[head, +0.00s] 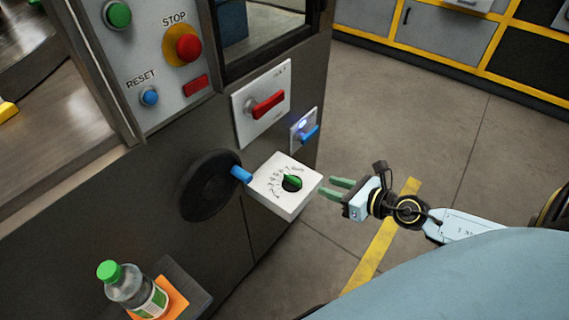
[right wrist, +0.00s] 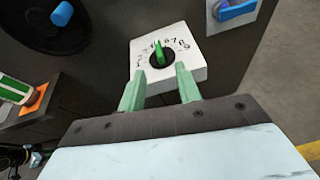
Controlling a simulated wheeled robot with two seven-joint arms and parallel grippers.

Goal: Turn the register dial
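The register dial (head: 292,183) is a black round knob with a green pointer bar on top of a white box with numbers around it. The white box (head: 273,200) sticks out from the machine's dark front. In the right wrist view the dial (right wrist: 161,57) lies ahead of the fingers, its green bar pointing roughly up. My right gripper (head: 338,188) has pale green fingers, is open and empty, and is just right of the box, apart from the dial. In the right wrist view the gripper (right wrist: 160,88) has its two fingers spread below the dial.
A black handwheel with a blue handle (head: 241,174) sits left of the box. A red switch (head: 267,104) and blue lever (head: 309,134) are above. The panel has a red stop button (head: 188,47). A bottle (head: 133,289) stands lower left. The floor to the right is clear.

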